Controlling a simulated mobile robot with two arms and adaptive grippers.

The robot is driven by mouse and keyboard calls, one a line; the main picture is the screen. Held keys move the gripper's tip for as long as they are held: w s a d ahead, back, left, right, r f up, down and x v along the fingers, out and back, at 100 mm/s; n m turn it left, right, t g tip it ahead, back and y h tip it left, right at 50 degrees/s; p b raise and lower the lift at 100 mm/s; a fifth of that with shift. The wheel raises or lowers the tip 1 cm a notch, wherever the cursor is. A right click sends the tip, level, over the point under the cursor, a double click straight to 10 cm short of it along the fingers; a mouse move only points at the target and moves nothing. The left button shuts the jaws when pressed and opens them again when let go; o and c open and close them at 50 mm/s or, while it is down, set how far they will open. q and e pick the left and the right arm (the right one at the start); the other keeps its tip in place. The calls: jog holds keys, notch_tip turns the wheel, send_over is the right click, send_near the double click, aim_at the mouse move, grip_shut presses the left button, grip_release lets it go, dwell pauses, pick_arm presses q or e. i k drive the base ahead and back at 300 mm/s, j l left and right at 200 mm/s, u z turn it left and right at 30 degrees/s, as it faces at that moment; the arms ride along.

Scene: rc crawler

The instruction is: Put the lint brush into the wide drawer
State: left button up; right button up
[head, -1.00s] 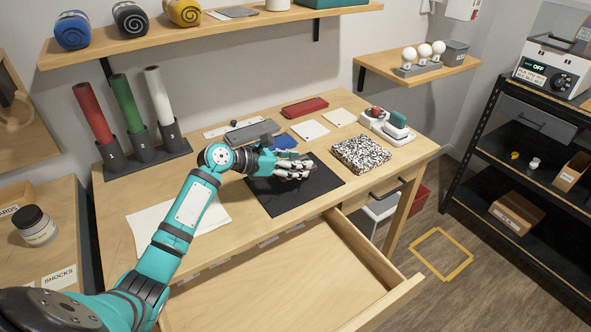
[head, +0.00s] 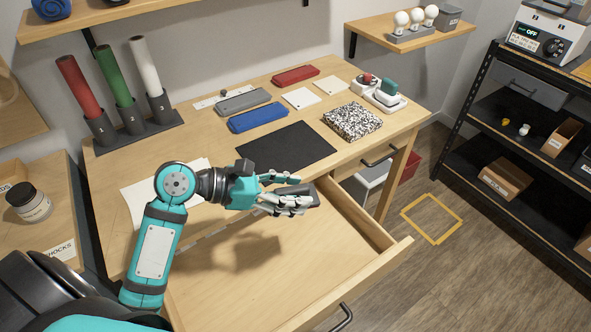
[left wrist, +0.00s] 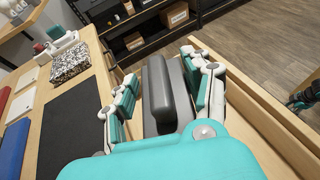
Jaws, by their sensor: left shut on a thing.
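The wide drawer (head: 365,295) is pulled open at the front of the desk, and its visible floor is bare. My left gripper (head: 300,197) is over the open drawer, shut on the dark grey lint brush (head: 308,188). In the left wrist view the brush (left wrist: 166,95) lies between the two fingers, its raised grey handle facing the camera. The hand's shadow falls on the drawer floor, with a gap between them. The brush's underside is hidden. A dark and teal part, seemingly my right gripper (left wrist: 304,97), shows at the right edge of the left wrist view; its fingers are unclear.
A black mat (head: 285,147) lies bare on the desk behind the drawer. A narrower closed drawer (head: 360,163) is at the right.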

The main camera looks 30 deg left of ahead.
aim_at(202, 289)
jog(key=u, duration=1.35)
jog(key=l+u, duration=0.1)
jog(key=l, duration=0.9)
jog(key=k+l+u, duration=0.1)
jog(key=l, duration=0.85)
